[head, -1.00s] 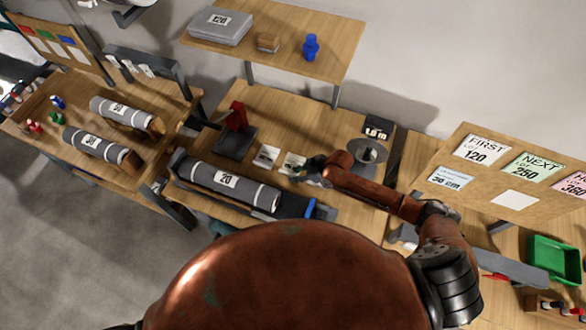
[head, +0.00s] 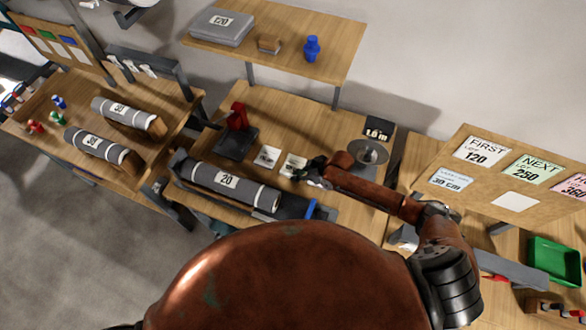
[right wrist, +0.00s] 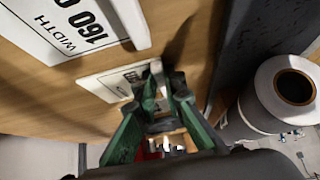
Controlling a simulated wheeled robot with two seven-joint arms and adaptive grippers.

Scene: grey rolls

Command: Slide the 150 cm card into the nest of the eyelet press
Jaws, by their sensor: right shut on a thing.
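The eyelet press (head: 237,118) is red on a dark base and stands at the left of the middle table. Two white cards lie in front of it, a left one (head: 267,157) and a right one (head: 293,165). My right gripper (head: 303,174) is at the right card's edge. In the right wrist view its green fingers (right wrist: 162,82) are shut on the edge of a white card (right wrist: 114,82), whose print is partly hidden. A larger card (right wrist: 78,25) beside it reads WIDTH and a number like 150 or 160. The press nest cannot be made out. My left gripper is not in view.
A grey roll marked 20 (head: 227,182) lies in a dark cradle along the table's front. A round grey stand (head: 368,152) and a small dark box (head: 379,128) are at the right. A raised shelf (head: 335,35) is behind. Bare wood lies behind the cards.

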